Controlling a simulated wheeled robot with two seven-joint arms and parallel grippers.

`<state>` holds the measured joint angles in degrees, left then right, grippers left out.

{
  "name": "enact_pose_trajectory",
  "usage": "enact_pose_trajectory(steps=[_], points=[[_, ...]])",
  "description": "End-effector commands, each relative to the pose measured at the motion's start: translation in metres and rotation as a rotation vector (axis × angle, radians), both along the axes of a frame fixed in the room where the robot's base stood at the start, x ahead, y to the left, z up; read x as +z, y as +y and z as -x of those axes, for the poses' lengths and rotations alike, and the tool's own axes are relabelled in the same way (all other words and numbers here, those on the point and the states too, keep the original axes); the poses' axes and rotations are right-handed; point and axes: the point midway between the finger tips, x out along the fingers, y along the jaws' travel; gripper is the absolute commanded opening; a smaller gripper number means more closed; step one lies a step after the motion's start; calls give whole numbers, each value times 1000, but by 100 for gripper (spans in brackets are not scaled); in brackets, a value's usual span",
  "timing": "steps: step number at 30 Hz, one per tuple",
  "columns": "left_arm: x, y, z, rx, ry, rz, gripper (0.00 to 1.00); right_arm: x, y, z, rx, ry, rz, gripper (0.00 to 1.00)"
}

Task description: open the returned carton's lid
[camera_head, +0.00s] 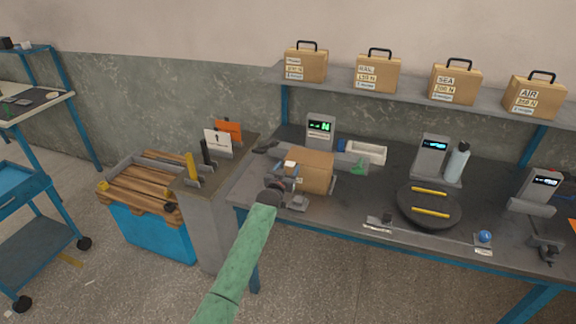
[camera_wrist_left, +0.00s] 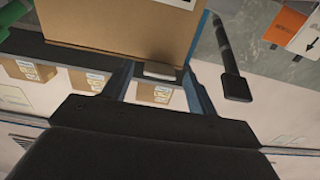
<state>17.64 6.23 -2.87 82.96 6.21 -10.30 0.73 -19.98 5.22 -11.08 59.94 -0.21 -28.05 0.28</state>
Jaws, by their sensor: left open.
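The brown carton (camera_head: 312,170) stands on the grey workbench (camera_head: 365,205), and its top looks flat and closed. A small white patch shows at its top left in the head view. My left gripper (camera_head: 287,184) is at the carton's left side, partly hidden against it. In the left wrist view the gripper (camera_wrist_left: 160,75) is open, its two blue-grey fingers apart at the edge of the carton (camera_wrist_left: 115,28). I cannot tell whether the fingers touch it. My right gripper is not in view.
Behind the carton are a scale display (camera_head: 320,130) and a white tray (camera_head: 364,151). A round black plate (camera_head: 429,206) with yellow bars is to the right. Handled cartons line the shelf (camera_head: 410,94) above. A blue bin (camera_head: 155,230) of wood stands left.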

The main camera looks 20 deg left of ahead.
Motion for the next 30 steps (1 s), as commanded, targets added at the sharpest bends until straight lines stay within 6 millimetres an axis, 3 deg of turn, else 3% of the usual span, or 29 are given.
enact_pose_trajectory(steps=[5, 14, 23, 30], points=[[1, 0, -10, 0, 1, 0, 58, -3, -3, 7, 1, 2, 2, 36], [0, 0, -12, 0, 0, 0, 58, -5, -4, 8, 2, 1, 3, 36], [0, 0, -12, 0, 0, -1, 1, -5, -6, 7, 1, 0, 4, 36], [2, 0, -15, 0, 9, -1, 0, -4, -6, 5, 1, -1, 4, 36]])
